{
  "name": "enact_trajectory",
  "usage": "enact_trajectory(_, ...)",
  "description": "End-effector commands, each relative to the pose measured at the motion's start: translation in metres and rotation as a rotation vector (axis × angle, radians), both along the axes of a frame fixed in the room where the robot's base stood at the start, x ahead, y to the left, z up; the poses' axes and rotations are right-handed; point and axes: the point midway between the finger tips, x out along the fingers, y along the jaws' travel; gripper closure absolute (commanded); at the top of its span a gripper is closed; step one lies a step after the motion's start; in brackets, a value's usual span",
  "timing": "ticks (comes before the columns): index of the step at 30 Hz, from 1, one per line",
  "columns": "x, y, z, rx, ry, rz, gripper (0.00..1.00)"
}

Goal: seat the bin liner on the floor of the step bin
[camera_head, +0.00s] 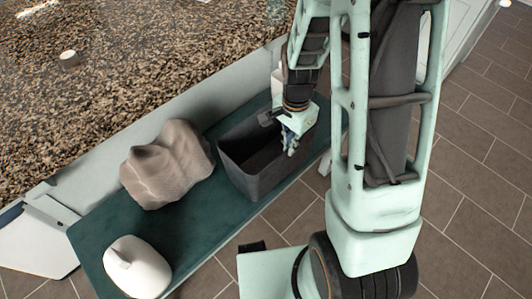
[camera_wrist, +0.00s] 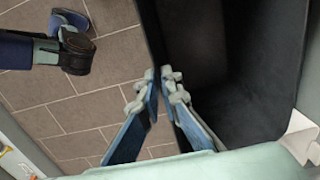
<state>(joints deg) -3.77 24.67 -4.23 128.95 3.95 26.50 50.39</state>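A dark grey, open-topped rectangular tub, which I take as the bin liner (camera_head: 262,182), stands upright on a teal bench top; its inside looks empty. My gripper (camera_head: 290,150) points down at the tub's right end. In the wrist view, the fingertips of my gripper (camera_wrist: 167,78) are close together on either side of the rim of the bin liner (camera_wrist: 245,75). One finger is outside over the floor, the other inside the tub. The fingers hide the contact. I cannot single out the step bin with certainty.
The teal bench top (camera_head: 190,233) also bears a brown lumpy bag (camera_head: 165,165) left of the tub and a white rounded object (camera_head: 137,267) at the near end. A speckled stone counter (camera_head: 130,60) rises behind. Tiled floor (camera_head: 485,170) is open at the right.

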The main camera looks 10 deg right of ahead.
Motion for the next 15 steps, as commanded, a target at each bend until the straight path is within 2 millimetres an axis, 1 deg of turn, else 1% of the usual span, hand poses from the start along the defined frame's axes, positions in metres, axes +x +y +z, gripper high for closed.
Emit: enact_trajectory(15, 0.0002, -0.0001, 0.0043, 0.000, 0.000, 0.000, 1.00)
